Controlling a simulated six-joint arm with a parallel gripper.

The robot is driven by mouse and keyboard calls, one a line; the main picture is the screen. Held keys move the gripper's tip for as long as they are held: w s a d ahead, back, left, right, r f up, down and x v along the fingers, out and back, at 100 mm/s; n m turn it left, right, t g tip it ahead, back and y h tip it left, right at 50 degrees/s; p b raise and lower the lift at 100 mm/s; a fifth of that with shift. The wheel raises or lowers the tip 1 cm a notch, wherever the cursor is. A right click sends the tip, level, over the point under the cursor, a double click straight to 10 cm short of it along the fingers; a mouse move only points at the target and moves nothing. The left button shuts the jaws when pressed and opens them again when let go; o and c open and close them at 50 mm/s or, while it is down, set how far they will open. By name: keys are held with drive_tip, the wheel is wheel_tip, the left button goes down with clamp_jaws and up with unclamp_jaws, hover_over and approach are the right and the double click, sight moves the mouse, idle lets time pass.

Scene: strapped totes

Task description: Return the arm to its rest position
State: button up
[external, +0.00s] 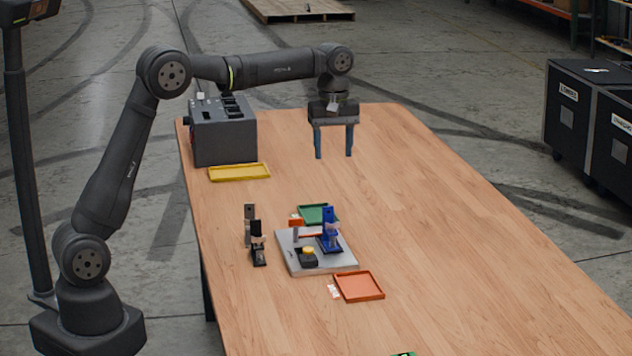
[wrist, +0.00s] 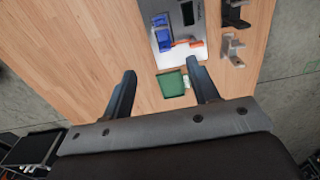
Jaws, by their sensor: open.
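My gripper (external: 333,156) hangs above the far part of the wooden table, pointing down, with its two blue-grey fingers apart and nothing between them. In the wrist view, my gripper (wrist: 163,88) is also open and empty, with the green tray showing below and beyond the fingertips. My arm reaches out from its base at the left, with the elbow raised. The wooden table (external: 440,240) lies below the gripper, clear of the fingers.
A dark grey box (external: 226,138) stands at the table's far left, behind a yellow tray (external: 239,173). A grey plate (external: 302,264) with blue and black parts sits mid-table, between a green tray (external: 316,214) and an orange tray (external: 359,286). Black brackets (external: 258,250) stand left. The table's right side is clear.

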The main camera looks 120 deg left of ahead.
wheel_tip(320, 180, down, 17)
drive_tip(key=shift+f, duration=0.2)
idle(0.4)
drive_tip(key=shift+r, duration=0.1)
wheel_tip(320, 180, up, 17)
wheel_tip(320, 180, down, 17)
drive_tip(key=shift+m, duration=0.3)
drive_tip(key=m, duration=0.5)
drive_tip(key=shift+m, duration=0.3)
drive_tip(key=m, duration=0.4)
drive_tip(key=shift+m, duration=0.4)
